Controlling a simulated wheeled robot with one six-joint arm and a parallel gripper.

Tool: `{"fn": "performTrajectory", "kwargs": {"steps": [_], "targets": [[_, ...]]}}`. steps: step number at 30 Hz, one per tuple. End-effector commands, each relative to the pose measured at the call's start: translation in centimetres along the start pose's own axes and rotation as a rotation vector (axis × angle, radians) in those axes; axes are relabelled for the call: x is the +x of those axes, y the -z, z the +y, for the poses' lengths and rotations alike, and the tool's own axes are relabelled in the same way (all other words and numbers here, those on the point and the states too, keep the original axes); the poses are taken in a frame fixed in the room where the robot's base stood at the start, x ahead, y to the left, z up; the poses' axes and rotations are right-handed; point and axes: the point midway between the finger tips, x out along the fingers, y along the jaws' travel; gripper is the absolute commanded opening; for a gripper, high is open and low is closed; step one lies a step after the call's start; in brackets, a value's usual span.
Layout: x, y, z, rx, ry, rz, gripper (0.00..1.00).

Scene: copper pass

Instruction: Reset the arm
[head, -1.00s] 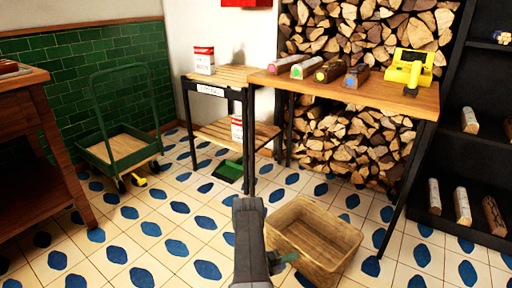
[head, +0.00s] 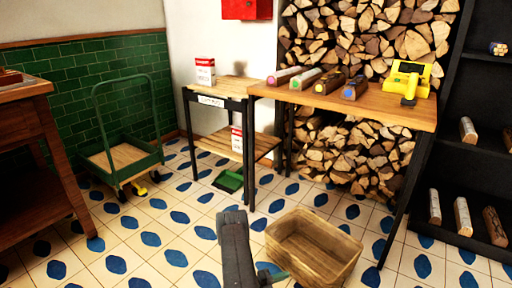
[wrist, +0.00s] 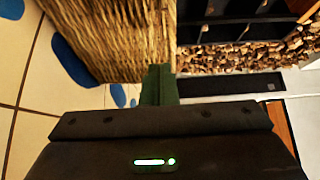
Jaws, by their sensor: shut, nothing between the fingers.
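My arm rises from the bottom middle of the head view, left of the wicker basket. The tip of my gripper (head: 280,276) shows as a small green piece low beside the basket. In the wrist view my gripper (wrist: 159,84) shows its green fingers together and empty, with the woven basket side just beyond them. I cannot tell from these views whether the fingers touch the basket.
The wicker basket (head: 352,243) stands on the tiled floor. Behind it is a wooden table (head: 395,108) with several logs and a yellow device (head: 408,78). A green cart (head: 95,155) stands at left, a black shelf (head: 475,190) at right.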

Motion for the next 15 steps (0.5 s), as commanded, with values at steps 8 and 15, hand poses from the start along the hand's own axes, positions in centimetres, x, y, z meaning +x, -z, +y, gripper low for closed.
{"fn": "performTrajectory", "kwargs": {"steps": [8, 15], "targets": [[-4.5, -0.1, -0.2, 0.000, 0.000, -0.003, 0.00], [-7.6, 0.0, -0.1, 0.000, 0.000, -0.003, 0.00]]}}
